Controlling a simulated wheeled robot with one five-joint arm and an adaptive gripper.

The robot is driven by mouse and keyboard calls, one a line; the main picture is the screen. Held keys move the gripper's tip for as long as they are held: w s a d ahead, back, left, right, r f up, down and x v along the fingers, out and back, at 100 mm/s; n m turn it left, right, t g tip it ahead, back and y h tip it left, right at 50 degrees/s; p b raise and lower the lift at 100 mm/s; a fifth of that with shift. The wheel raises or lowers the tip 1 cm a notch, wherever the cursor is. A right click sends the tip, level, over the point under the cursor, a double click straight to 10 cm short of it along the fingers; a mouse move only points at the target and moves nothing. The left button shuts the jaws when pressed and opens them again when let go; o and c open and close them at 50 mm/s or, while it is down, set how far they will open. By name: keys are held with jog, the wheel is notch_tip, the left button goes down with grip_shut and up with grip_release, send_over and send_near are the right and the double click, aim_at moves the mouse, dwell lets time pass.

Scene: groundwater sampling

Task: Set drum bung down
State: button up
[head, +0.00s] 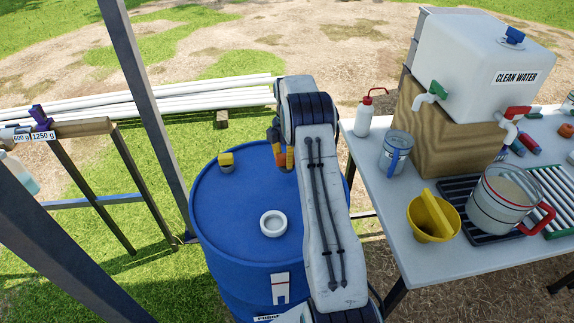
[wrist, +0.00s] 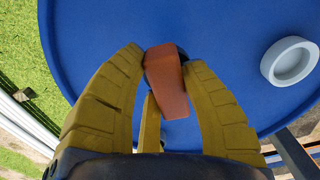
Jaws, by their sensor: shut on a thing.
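My gripper (wrist: 165,60) has yellow fingers and is shut on an orange, tapered piece with a dark round part behind it, which I take as the drum bung (wrist: 168,85). In the wrist view it is over the blue drum top. In the head view the gripper (head: 279,150) is partly hidden by my arm, above the right far part of the blue drum (head: 225,210). I cannot tell whether the bung touches the drum top. A white ring (head: 273,223) lies on the drum nearer to me; it also shows at the right in the wrist view (wrist: 290,62).
A small yellow item (head: 226,161) stands on the drum's far left. A grey post (head: 150,110) stands left of the drum.

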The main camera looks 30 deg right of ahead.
jog(key=shift+w+a+f+p, duration=0.1)
jog(key=shift+f+p, duration=0.3)
jog(key=shift+f, duration=1.65)
jog(key=shift+f, duration=0.1)
jog(key=o, duration=1)
